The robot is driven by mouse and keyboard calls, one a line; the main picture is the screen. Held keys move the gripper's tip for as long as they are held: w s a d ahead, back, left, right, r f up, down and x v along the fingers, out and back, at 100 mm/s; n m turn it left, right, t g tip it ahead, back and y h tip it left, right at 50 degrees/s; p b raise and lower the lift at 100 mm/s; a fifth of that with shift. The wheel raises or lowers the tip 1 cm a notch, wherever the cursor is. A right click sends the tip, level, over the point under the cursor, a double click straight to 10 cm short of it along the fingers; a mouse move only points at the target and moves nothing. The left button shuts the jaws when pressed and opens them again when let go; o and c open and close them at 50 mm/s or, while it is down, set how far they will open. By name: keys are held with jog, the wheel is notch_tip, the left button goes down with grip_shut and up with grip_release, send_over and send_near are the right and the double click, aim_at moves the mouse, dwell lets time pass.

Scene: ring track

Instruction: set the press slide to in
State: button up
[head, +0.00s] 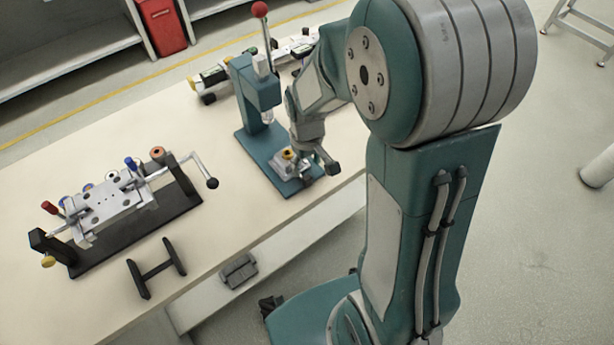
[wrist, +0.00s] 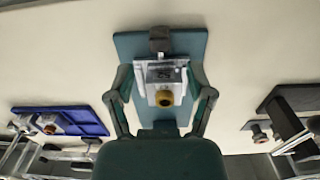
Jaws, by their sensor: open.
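The press (head: 258,88) is teal with a red-knobbed lever and stands on a teal base plate (head: 262,152). Its slide (head: 284,165) is a silver block carrying a brass ring, at the front of the base plate. In the wrist view the slide (wrist: 150,88) lies between my fingers, with a dark block (wrist: 160,38) at its far end. My gripper (head: 308,163) is open over the slide. In the wrist view the gripper (wrist: 161,92) has a finger on each side, close to the silver block; contact cannot be told. My arm hides part of the press front.
A silver fixture on a dark base (head: 110,210), with a crank, stands to the left. A black H-shaped part (head: 156,268) lies near the front edge. Other equipment (head: 215,75) stands behind the press. A blue tray (wrist: 85,118) shows at left in the wrist view.

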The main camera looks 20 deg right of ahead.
aim_at(307, 177)
notch_tip(307, 177, down, 6)
jog(key=shift+r, duration=0.1)
grip_shut()
